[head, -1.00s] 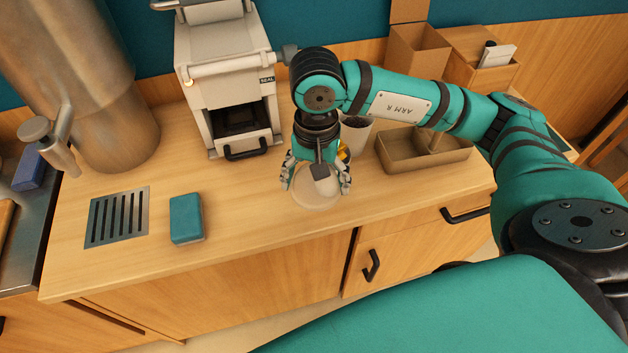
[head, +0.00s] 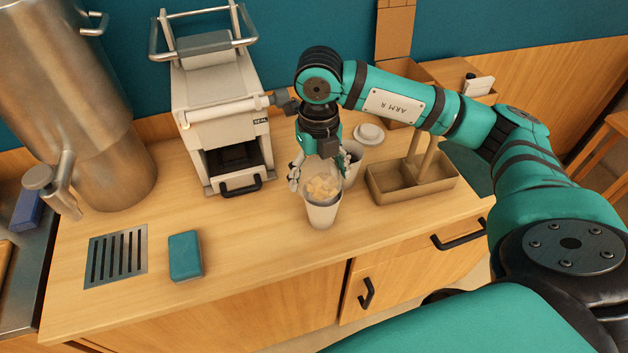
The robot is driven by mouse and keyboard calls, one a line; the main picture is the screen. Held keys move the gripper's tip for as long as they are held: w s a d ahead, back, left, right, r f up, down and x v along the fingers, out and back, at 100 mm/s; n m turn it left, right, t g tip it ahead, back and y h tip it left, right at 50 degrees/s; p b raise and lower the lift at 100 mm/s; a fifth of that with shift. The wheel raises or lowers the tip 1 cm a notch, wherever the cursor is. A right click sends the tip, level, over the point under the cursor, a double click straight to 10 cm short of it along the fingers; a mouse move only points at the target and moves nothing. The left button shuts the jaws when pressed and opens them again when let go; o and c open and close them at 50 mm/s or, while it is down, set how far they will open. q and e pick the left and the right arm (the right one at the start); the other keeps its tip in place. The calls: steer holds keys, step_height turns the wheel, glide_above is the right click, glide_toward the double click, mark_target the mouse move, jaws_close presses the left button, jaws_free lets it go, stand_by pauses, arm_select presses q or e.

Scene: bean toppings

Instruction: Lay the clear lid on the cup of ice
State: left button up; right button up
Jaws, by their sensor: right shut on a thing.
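The cup of ice (head: 321,214) is a white cup standing on the counter, with pale yellowish chunks (head: 322,187) showing at its top. My right gripper (head: 323,174) is directly above and behind the cup's mouth, pointing down with its fingers spread to either side. It is shut on the clear lid (head: 323,168), a faint see-through shape between the fingers, just over the ice. I cannot tell whether the lid touches the rim. My left gripper is out of view.
Another cup (head: 353,157) stands close behind and right, partly hidden by my gripper. A white round lid (head: 369,133) shows behind it. A brown divided tray (head: 400,191) is right, the sealing machine (head: 222,140) left. A teal sponge (head: 185,256) and drain grate (head: 116,257) lie front left.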

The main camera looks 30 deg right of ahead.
mark_target(323, 175)
steer(key=m, duration=0.3)
steer(key=d+r+m, duration=0.1)
steer(key=m, duration=0.1)
steer(key=shift+w, duration=0.35)
steer(key=m, duration=0.3)
steer(key=d+m+p, duration=0.1)
steer(key=shift+w+r+m, duration=0.25)
steer(key=shift+w+m, duration=0.05)
steer(key=shift+w, duration=0.05)
step_height(323, 175, down, 7)
steer(key=b, duration=0.5)
steer(key=shift+r, duration=0.1)
stand_by(0.4)
steer(key=shift+f+b, duration=0.4)
steer(key=shift+b, duration=0.3)
stand_by(0.8)
steer(key=o, duration=0.5)
